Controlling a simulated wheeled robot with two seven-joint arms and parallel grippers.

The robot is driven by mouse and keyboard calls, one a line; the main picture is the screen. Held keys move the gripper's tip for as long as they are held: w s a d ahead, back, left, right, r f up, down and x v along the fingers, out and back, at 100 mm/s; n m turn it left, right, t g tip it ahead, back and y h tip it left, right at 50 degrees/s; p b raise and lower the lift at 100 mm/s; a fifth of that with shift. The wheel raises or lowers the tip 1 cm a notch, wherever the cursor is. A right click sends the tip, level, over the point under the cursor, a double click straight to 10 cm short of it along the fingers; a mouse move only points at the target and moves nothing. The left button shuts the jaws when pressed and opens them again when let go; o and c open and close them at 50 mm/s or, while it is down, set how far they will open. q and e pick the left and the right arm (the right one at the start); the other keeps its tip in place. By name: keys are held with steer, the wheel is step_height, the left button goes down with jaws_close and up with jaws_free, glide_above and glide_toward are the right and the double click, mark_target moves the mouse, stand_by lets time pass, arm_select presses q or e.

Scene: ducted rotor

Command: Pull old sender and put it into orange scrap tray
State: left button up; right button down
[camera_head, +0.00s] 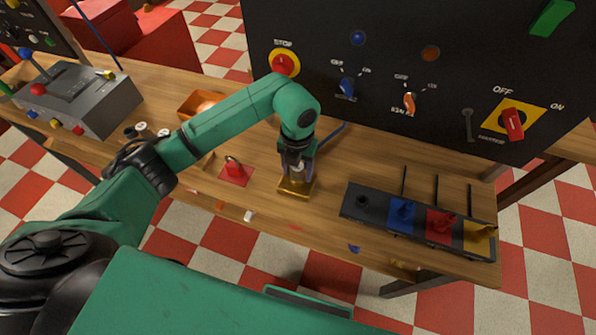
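My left gripper (297,168) points straight down over a small brass block (294,189) on the wooden bench. A small pale part shows between or just behind the fingertips, at the top of the block. It may be the old sender, but the gripper hides most of it. I cannot tell whether the fingers are closed on it. The orange scrap tray (194,103) stands further back and left, partly hidden behind my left arm. My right gripper is not in view.
A red square with a hooked red-and-metal part (235,171) lies left of the block. A black rack (417,223) with blue, red and yellow sections stands right. A black control panel (400,60) rises behind. A grey console (80,98) sits far left.

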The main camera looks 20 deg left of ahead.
arm_select(q)
jaws_close()
steer(key=shift+r+p, duration=0.4)
steer(key=shift+r, duration=0.25)
steer(key=shift+r+p, duration=1.05)
steer(key=shift+r, duration=0.6)
